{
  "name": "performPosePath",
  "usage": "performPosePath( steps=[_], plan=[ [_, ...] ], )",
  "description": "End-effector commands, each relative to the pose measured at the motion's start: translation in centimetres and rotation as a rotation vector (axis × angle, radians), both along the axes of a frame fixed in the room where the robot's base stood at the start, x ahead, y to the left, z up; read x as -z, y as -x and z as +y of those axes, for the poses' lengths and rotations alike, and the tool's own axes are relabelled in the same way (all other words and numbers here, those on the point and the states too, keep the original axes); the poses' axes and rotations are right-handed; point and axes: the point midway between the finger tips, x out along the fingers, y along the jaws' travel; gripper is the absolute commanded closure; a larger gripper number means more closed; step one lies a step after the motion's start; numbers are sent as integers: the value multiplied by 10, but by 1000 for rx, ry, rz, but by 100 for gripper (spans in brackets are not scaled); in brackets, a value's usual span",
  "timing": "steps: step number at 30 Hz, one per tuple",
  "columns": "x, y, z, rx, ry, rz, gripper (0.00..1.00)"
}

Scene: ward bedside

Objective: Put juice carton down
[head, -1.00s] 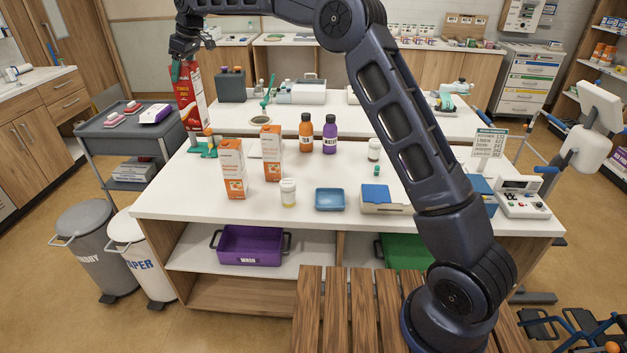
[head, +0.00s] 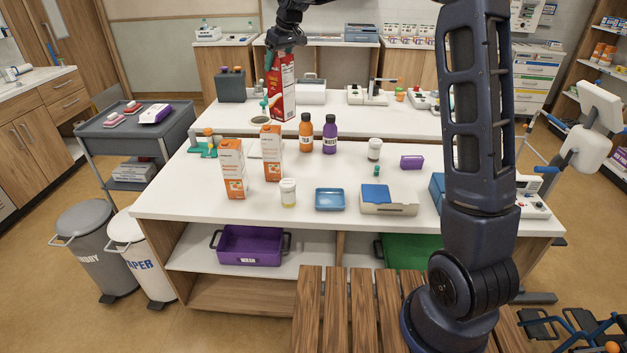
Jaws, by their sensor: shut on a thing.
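My gripper (head: 283,62) is shut on a red juice carton (head: 283,92) with a white printed side panel. The carton hangs upright and shows against the far half of the white worktop, behind the orange and purple bottles. I cannot tell the gap below its base. The fingers cover its top. Two orange-and-white cartons (head: 233,170) (head: 271,153) stand upright at the left of the near white counter (head: 255,205).
Near the held carton stand an orange bottle (head: 306,132), a purple bottle (head: 329,134) and a dark grey box (head: 231,86). A blue tray (head: 329,199), a white jar (head: 288,192) and a purple block (head: 412,162) are on the near counter. My arm hides its right part.

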Motion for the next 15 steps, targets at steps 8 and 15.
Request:
performPosePath(
  steps=[8, 15],
  plan=[
    [4, 0, -62, 114, -2, -3, 100],
    [9, 2, -93, 173, -3, -3, 100]
  ],
)
